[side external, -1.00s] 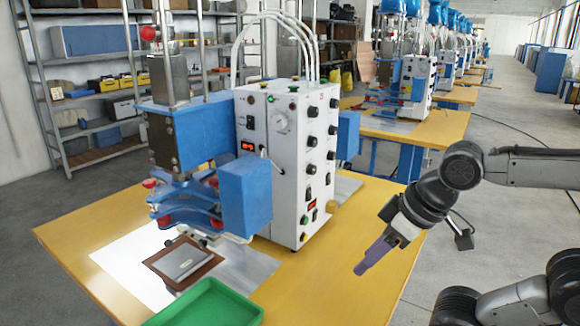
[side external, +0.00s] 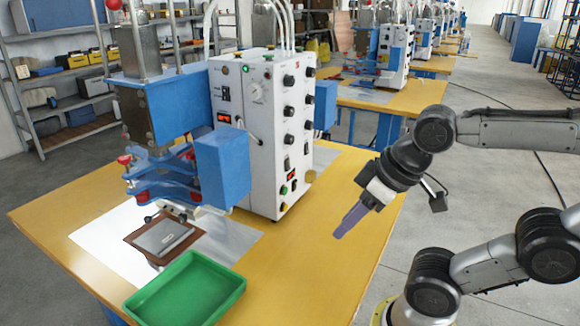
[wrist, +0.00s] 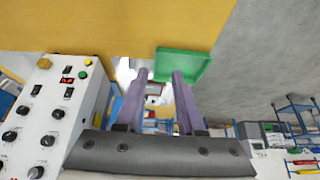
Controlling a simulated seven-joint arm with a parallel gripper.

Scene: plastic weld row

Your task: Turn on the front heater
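The white control box (side external: 265,130) of the welding machine stands on the yellow table. Its right face has black knobs, rocker switches, a red-lit display (side external: 290,176), a green button (side external: 283,189) and a yellow button. In the wrist view the control box (wrist: 50,115) is at the left, with rocker switches (wrist: 68,93) and a red display (wrist: 66,80). Labels are too small to read, so I cannot tell which control is the front heater. My gripper (side external: 338,235) hangs above the table, right of the box and apart from it. Its purple fingers are spread and empty in the wrist view (wrist: 158,78).
A green tray (side external: 185,290) lies at the table's front, also visible in the wrist view (wrist: 182,65). A brown-framed plate (side external: 163,238) sits below the blue press head (side external: 222,165). The yellow table (side external: 315,245) is clear between box and gripper. Similar machines stand behind.

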